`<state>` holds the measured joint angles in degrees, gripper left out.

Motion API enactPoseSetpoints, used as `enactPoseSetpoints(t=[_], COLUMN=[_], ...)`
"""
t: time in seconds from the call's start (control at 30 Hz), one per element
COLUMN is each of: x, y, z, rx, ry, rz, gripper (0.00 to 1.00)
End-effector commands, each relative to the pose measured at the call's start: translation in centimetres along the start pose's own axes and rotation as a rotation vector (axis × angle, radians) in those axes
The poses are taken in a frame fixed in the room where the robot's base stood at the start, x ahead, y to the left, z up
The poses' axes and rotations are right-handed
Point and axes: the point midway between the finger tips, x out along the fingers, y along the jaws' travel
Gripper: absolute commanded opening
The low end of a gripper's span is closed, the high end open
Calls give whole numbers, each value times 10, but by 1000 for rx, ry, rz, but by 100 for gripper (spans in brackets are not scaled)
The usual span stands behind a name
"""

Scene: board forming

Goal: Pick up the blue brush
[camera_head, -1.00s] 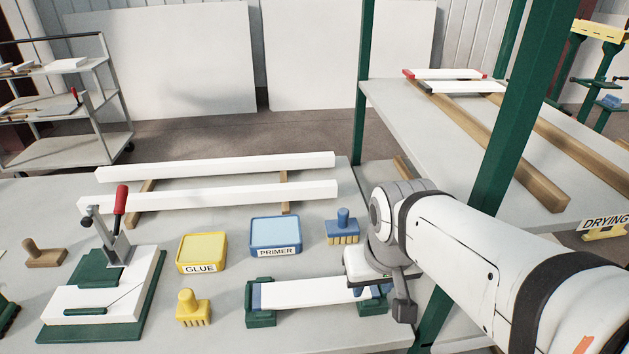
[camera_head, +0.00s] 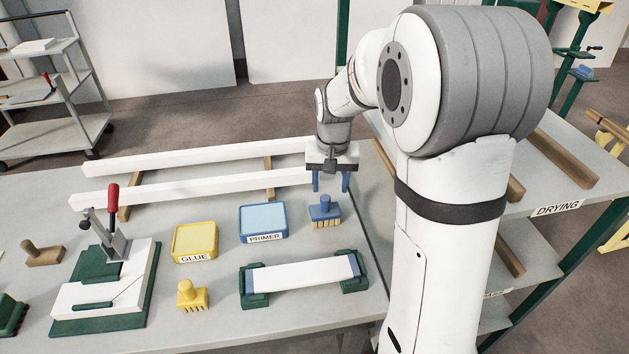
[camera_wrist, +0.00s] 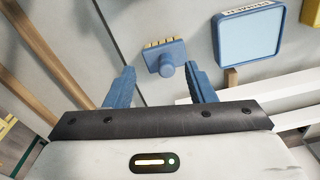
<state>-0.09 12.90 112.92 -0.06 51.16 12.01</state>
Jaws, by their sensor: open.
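The blue brush (camera_head: 324,211) stands upright on the bench, bristles down, just right of the blue primer box (camera_head: 263,222). My gripper (camera_head: 331,182) is above and slightly behind the brush, pointing down, with its two blue fingers apart and nothing between them. In the wrist view the brush (camera_wrist: 165,60) shows ahead of and between the open fingertips of my gripper (camera_wrist: 161,80), with its round knob toward me. The fingers and the brush appear apart.
A yellow glue box (camera_head: 195,241) and a yellow brush (camera_head: 191,295) stand to the left. A white board (camera_head: 300,272) rests in green holders in front. Long white boards (camera_head: 205,188) lie on wooden strips behind. A toggle clamp (camera_head: 112,232) stands at left.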

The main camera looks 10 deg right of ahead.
Motion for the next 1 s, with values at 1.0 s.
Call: enactPoseSetpoints(t=[1.0], x=[108], y=[-9], z=[-43], rx=[57], ry=[-52], rz=[12], gripper=[50])
